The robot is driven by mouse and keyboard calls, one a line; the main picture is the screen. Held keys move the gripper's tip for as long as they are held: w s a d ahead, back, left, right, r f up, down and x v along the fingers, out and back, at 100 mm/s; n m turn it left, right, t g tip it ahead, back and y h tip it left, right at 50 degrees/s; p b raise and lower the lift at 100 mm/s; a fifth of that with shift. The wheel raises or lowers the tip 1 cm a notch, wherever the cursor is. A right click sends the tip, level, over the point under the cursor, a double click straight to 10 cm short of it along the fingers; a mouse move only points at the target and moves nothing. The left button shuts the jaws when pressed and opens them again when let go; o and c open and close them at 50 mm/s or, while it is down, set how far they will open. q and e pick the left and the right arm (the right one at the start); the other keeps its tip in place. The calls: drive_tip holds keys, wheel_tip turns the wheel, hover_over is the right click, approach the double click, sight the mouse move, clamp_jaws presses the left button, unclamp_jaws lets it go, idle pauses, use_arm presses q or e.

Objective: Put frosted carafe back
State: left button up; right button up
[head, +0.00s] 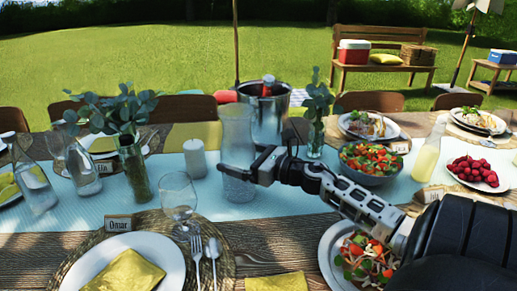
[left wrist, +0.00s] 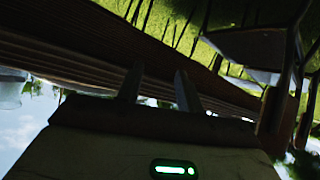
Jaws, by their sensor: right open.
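The frosted carafe (head: 238,128), a tall translucent cylinder, stands upright on the pale blue runner (head: 300,204) in the middle of the table in the head view. My right gripper (head: 238,166) is open at the carafe's lower half. One finger crosses in front of the carafe; the other finger is partly hidden, so I cannot tell whether they touch it. My left gripper (left wrist: 157,88) shows only in the left wrist view, its two fingers apart with nothing between them, near dark wooden slats.
A metal ice bucket (head: 268,118) stands just behind the carafe, and a white candle (head: 195,158) stands to its left. A wine glass (head: 178,197) is at front left. A salad bowl (head: 370,162) and a leafy vase (head: 316,130) are to the right.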

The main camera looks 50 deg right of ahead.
drive_tip(key=v, duration=1.1)
drive_tip(key=shift+s+b, duration=0.3)
drive_tip(key=shift+b, duration=0.05)
drive_tip(key=shift+w+d, duration=0.1)
drive_tip(key=x, duration=1.2)
drive_tip(key=shift+f, duration=0.15)
drive_tip(key=shift+r+p, duration=0.5)
drive_tip(key=shift+p, duration=0.05)
drive_tip(key=shift+r, duration=0.45)
drive_tip(key=shift+f, duration=0.1)
